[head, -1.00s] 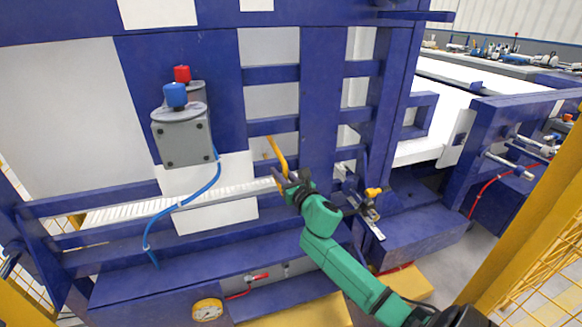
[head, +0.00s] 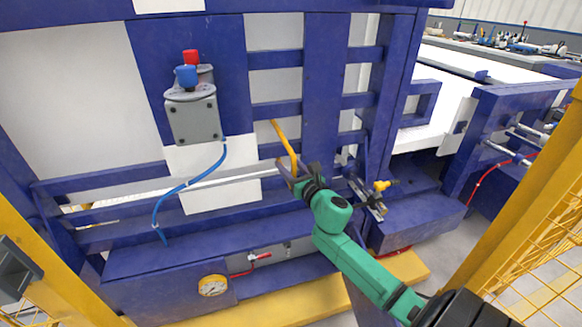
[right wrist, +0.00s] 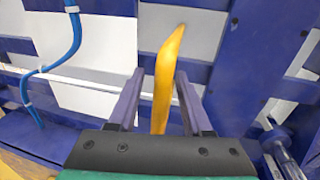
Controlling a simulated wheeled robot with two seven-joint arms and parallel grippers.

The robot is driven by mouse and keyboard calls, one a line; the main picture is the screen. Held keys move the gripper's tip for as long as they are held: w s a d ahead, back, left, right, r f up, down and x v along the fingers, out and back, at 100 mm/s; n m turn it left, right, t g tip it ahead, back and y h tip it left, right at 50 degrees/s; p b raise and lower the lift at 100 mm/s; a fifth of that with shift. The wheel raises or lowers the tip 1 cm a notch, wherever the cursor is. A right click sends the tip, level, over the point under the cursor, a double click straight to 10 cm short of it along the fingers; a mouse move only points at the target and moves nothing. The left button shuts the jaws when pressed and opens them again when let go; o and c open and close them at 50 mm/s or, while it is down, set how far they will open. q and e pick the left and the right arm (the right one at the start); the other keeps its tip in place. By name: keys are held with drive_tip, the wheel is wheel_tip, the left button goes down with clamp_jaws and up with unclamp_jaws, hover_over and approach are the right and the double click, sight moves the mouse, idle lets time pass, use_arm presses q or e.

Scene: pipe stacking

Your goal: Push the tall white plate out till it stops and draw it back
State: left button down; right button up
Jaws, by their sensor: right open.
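White plate surface (head: 274,88) shows in the head view behind the blue rails of the press frame. I cannot tell which white sheet is the tall plate. A slanted yellow bar (head: 284,143) stands in front of it. My right gripper (head: 299,172) is at the bar's lower end. In the right wrist view the right gripper (right wrist: 158,103) is open, its two fingers on either side of the yellow bar (right wrist: 166,68). A gap shows on both sides of the bar, and its lower end is hidden behind the gripper body. My left gripper is not in view.
A grey box (head: 194,117) with red and blue knobs and a blue hose (head: 185,187) is left of the gripper. A yellow-knobbed clamp (head: 376,190) is close on its right. A gauge (head: 212,285) sits low. Yellow posts (head: 525,185) stand at the sides.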

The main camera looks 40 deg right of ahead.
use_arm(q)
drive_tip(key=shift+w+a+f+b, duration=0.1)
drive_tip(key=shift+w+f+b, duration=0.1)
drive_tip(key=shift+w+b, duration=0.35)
use_arm(e)
drive_tip(key=s+a, duration=0.2)
drive_tip(key=s, duration=1.2)
drive_tip(key=shift+s, duration=0.25)
